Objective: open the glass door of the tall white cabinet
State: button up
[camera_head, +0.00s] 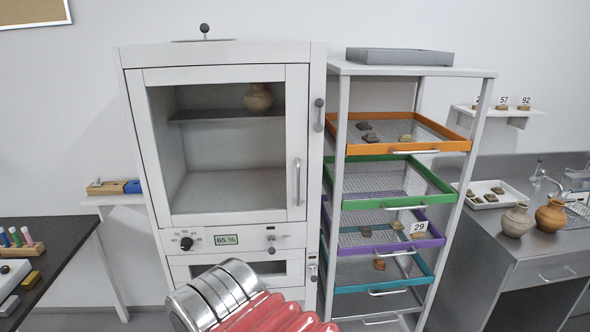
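The tall white cabinet (306,65) stands at the centre-left against the wall. Its glass door (220,217) has a white frame and looks shut. A vertical metal handle (296,182) is on the right side of the door frame. A latch-like fitting (318,115) sits on the cabinet's right post, beside the door's upper right. Through the glass I see a shelf (215,115) with a small clay pot (258,98) on it. Part of my arm, silver rings and red ribs, shows at the bottom centre, in front of the cabinet's lower part. My gripper is not in view.
A rack with coloured trays (440,196) stands close to the cabinet's right. A steel counter (500,240) with two pots is further right. A dark table (60,240) is at the left. Below the door are a dial (186,243) and a display (226,239).

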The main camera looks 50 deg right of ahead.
aim_at(295, 76)
jog(key=z, duration=0.4)
jog(key=i, duration=0.9)
jog(key=z, duration=0.45)
